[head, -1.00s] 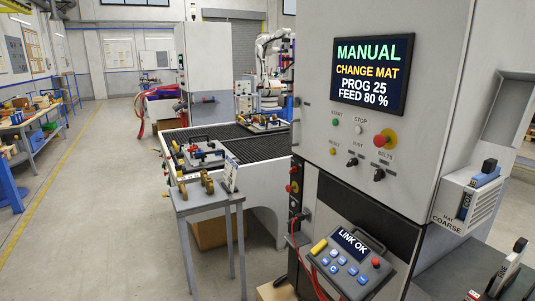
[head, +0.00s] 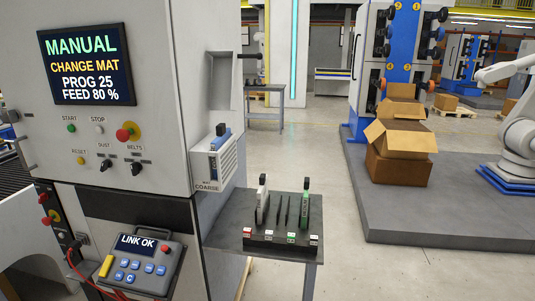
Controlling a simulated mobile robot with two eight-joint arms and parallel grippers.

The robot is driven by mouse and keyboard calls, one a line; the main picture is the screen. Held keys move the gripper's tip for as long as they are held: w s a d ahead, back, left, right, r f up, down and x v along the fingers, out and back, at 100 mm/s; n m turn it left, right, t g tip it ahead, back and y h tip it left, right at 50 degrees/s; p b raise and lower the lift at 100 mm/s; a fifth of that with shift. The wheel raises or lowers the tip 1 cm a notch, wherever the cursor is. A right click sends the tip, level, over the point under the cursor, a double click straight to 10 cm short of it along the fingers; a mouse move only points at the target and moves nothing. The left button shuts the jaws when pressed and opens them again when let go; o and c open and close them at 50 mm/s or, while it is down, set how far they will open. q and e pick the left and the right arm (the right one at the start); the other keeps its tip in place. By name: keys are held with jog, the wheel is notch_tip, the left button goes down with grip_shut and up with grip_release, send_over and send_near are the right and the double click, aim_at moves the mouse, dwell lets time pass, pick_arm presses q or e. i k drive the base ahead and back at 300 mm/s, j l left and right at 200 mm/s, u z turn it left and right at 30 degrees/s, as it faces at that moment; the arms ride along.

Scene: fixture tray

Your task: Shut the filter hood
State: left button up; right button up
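No part is clearly marked as the filter hood. On the right side of the machine cabinet sits a light, slatted box (head: 226,160) labelled "MAT COARSE". A blue piece with a black handle (head: 220,130) stands up out of its top. Above it is a grey recessed frame (head: 222,82) with a dark rod-like handle (head: 250,56) sticking out to the right at its top. I cannot tell whether this frame is a raised hood. Neither of my grippers is in view.
A grey side table (head: 225,232) holds a black rack (head: 260,238) with several upright plates, one white and one green. A control panel (head: 142,265) reads "LINK OK". The screen (head: 88,65) reads "CHANGE MAT". Cardboard boxes (head: 400,172) stand on a platform. Open floor lies between.

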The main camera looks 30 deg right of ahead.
aim_at(225, 81)
jog(key=z, duration=0.35)
jog(key=k, duration=0.55)
jog(key=k+u, duration=0.35)
jog(key=k+j+u, duration=0.2)
jog(key=k+u, duration=0.15)
jog(key=l+u, duration=0.15)
jog(key=u, duration=0.25)
jog(key=l+u, duration=0.15)
jog(key=u, duration=0.25)
jog(key=l+u, duration=0.15)
jog(key=u, duration=0.25)
jog(key=k+l, duration=0.1)
jog(key=l, duration=0.6)
jog(key=k+l, duration=0.1)
jog(key=l, duration=0.65)
jog(key=k+l, duration=0.1)
jog(key=l, duration=0.6)
jog(key=k+l, duration=0.1)
jog(key=l, duration=0.6)
jog(key=k+l, duration=0.1)
jog(key=l, duration=1.35)
jog(key=k, duration=0.1)
